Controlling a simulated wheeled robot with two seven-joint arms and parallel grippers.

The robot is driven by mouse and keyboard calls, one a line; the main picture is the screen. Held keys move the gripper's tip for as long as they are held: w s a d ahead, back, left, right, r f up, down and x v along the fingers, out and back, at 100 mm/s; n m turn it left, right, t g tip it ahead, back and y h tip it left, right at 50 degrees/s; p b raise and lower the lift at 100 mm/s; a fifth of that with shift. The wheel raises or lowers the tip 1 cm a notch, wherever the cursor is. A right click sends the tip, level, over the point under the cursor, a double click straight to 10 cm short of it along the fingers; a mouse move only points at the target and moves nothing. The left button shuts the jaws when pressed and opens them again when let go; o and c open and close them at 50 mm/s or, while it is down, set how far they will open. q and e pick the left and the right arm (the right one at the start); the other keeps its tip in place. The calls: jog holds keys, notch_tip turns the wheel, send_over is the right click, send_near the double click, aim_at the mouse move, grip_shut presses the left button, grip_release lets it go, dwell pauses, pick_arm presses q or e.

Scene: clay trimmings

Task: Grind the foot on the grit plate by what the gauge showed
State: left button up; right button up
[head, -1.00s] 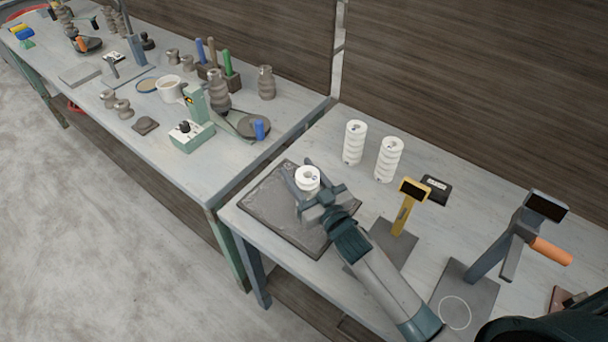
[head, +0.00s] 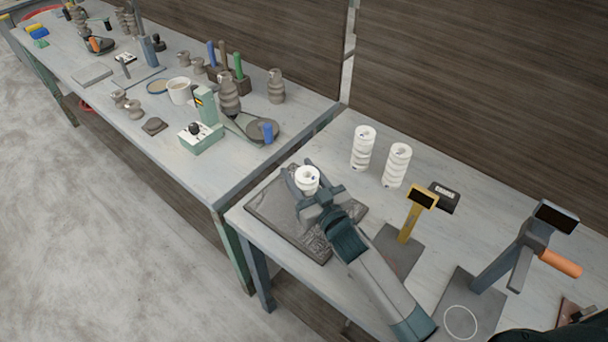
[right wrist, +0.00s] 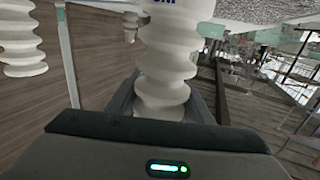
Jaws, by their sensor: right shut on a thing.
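My right gripper (head: 304,187) is shut on a white ribbed clay piece (head: 307,178). In the right wrist view the piece (right wrist: 165,60) stands between the fingers, its upper end cut off by the frame. In the head view I see its pale ring-like end over the dark square grit plate (head: 270,212). Whether it touches the plate I cannot tell; the gripper hides part of the plate. A yellow stand with a small dark display (head: 413,212) is right of the plate. A grey stand with a dark screen and orange handle (head: 520,243) is further right. My left gripper is not in view.
Two white ribbed pieces (head: 363,148) (head: 397,165) stand behind the plate. A dark labelled box (head: 444,197) lies behind the yellow stand. The left table (head: 165,165) holds tools, a mug (head: 180,92) and grey ribbed pieces. A gap separates the tables.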

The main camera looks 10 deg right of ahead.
jog(key=shift+w+a, duration=0.2)
jog(key=shift+w, duration=0.05)
dwell(0.3)
jog(key=shift+w+a, duration=0.65)
jog(key=shift+w, duration=0.2)
jog(key=shift+w+a+b, duration=0.5)
jog(key=shift+w+a, duration=0.2)
jog(key=shift+w, duration=0.15)
jog(key=shift+r+p, duration=2.4)
jog(key=shift+r, duration=0.15)
jog(key=shift+f, duration=0.1)
